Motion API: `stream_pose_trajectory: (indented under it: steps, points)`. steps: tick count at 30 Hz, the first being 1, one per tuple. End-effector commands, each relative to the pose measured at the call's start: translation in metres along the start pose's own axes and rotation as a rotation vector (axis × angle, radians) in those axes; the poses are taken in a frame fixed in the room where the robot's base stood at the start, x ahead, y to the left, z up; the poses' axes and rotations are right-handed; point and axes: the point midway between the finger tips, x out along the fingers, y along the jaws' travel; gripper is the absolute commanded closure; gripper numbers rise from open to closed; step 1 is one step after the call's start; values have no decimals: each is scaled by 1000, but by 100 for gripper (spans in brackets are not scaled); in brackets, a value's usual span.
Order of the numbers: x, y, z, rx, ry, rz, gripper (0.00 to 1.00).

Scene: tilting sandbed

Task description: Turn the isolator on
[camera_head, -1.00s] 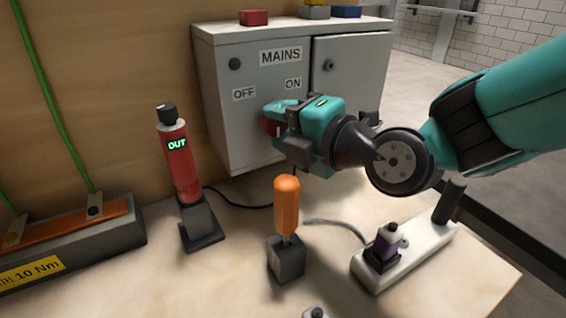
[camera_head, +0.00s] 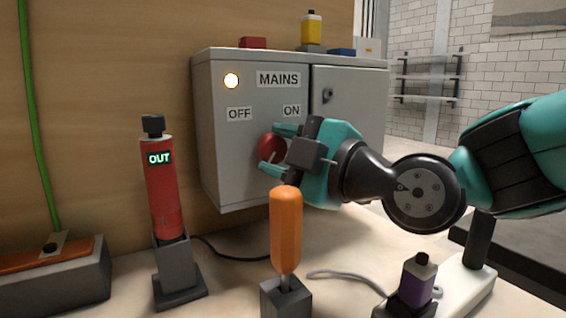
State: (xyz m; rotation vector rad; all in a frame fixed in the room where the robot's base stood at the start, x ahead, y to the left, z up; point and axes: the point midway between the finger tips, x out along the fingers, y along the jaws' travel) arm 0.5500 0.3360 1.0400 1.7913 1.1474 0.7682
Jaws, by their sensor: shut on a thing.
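The grey isolator cabinet (camera_head: 222,170) stands at the back of the bench, with a MAINS label and OFF and ON labels on its left door. The red isolator knob (camera_head: 267,149) sits below the labels, and its right part is hidden by my gripper. My gripper (camera_head: 282,143) is shut on the knob from the right, with a teal finger above it. I cannot tell exactly which label the knob points to. The round lamp (camera_head: 231,81) at the door's upper left glows warm white.
An orange-handled screwdriver (camera_head: 286,228) stands in a block in front of my gripper. A red tool reading OUT (camera_head: 162,190) stands in a holder on the left. A purple bottle (camera_head: 416,282) stands at the lower right. Small boxes and a yellow bottle (camera_head: 311,30) sit on the cabinet.

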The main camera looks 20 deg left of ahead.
Motion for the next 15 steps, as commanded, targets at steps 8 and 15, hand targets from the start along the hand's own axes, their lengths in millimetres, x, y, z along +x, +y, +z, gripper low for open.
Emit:
stream_pose_trajectory:
  steps: [8, 15]
  points:
    - [0, 0, 0, 13, 0, 2, 80]
    - [0, 0, 0, 13, 0, 2, 45]
